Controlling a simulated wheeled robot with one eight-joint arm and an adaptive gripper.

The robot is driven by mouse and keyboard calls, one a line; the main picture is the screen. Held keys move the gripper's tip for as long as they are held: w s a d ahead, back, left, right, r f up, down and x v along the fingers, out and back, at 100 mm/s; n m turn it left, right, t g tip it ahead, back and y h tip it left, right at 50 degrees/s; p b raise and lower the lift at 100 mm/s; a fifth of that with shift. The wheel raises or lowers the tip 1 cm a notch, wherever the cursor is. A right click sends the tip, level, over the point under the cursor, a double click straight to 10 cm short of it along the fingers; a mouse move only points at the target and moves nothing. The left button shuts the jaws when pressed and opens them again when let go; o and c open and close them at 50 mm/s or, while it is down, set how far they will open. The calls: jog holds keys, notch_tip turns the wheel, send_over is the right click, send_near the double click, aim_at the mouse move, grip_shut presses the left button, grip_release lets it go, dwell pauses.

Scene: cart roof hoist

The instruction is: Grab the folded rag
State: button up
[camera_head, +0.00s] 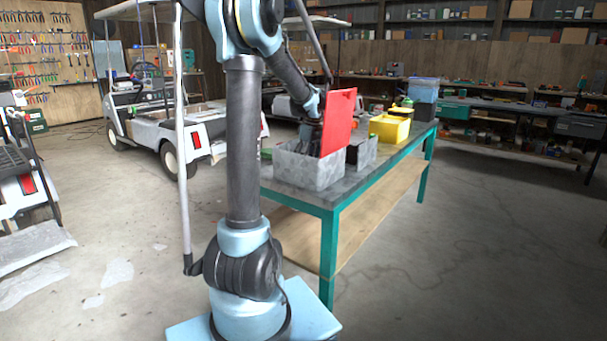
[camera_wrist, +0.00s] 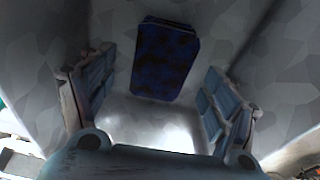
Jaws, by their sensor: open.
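The folded rag (camera_wrist: 166,58) shows in the wrist view as a dark blue, mottled, flat rectangle inside a grey bin (camera_wrist: 262,40), near its far wall. In the head view the grey bin (camera_head: 308,172) stands on the near end of the workbench, and its walls hide the rag. My gripper (camera_wrist: 158,84) is open, with one finger to the left and one to the right of the rag. No contact with the rag shows. In the head view my gripper (camera_head: 311,140) reaches down into the bin from above, its fingertips hidden.
A red panel (camera_head: 339,122) stands upright at the bin's right side, close to my wrist. A second grey bin (camera_head: 364,152) and a yellow bin (camera_head: 390,129) sit farther along the workbench (camera_head: 330,196). A white cart (camera_head: 205,133) stands to the left. Floor at right is clear.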

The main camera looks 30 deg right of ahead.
jog(key=shift+w+a+f, duration=0.1)
jog(key=shift+w+f, duration=0.1)
jog(key=shift+f, duration=1.3)
jog(key=c, duration=1.1)
